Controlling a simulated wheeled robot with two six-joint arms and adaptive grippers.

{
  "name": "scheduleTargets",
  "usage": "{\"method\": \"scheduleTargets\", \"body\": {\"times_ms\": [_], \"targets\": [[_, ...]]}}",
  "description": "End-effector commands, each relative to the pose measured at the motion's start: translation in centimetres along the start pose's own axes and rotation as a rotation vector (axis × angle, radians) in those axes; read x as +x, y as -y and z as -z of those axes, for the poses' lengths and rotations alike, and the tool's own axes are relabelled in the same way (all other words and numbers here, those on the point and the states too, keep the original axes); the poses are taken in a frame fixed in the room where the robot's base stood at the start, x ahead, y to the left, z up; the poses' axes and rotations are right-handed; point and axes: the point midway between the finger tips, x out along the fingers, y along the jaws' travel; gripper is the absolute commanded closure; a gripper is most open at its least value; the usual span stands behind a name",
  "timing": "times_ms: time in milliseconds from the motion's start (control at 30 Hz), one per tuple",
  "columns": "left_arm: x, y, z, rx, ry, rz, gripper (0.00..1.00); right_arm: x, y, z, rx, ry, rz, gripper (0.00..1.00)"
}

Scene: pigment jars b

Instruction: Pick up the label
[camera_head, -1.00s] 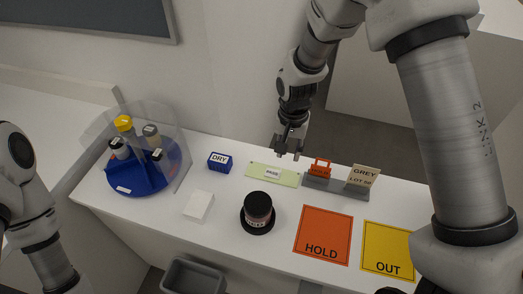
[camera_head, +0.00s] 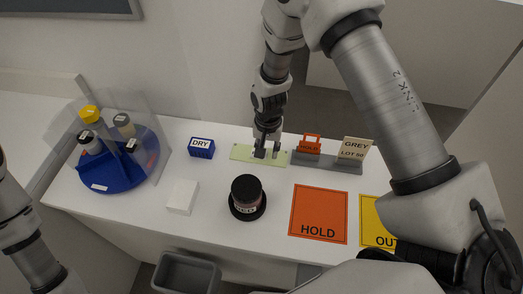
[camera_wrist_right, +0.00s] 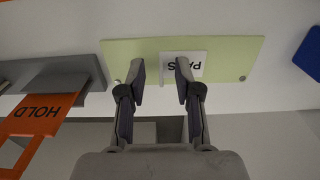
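The label (camera_wrist_right: 199,60) is a small white card with dark print, seen upside down, that appears to read PASS. It lies on a pale green strip (camera_head: 241,153) with a round stud near each end; the strip also shows in the right wrist view (camera_wrist_right: 235,52). My right gripper (camera_head: 267,153) is over the strip and mostly hides the label in the head view. In the right wrist view its fingers (camera_wrist_right: 160,75) are apart with nothing held between them; one finger overlaps the label and the other is beside it. My left gripper is out of view.
A grey holder (camera_head: 340,165) with an orange HOLD tag (camera_head: 309,145) and a beige GREY card (camera_head: 354,150) stands right of the strip. A blue DRY block (camera_head: 201,149) is left. A dark-lidded jar (camera_head: 247,190) and orange HOLD mat (camera_head: 318,210) are in front.

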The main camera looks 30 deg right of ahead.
Motion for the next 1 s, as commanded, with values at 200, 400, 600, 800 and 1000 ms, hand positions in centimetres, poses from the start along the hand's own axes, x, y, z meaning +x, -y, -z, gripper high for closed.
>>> {"method": "scheduleTargets", "body": {"times_ms": [200, 400, 600, 800, 1000], "targets": [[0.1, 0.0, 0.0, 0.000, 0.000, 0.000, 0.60, 0.0, 0.0, 0.0, 0.000, -0.001, 0.001, 0.82], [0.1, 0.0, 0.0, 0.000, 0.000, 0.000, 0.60, 0.0, 0.0, 0.0, 0.000, -0.001, 0.001, 1.00], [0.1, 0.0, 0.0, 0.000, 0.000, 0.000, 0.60, 0.0, 0.0, 0.0, 0.000, -0.001, 0.001, 1.00], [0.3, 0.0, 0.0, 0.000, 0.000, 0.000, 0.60, -0.4, 0.1, 0.1, 0.000, -0.002, 0.002, 1.00], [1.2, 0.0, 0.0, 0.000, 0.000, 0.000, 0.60, -2.2, 0.1, 0.1, 0.000, -0.004, 0.003, 1.00]]}}
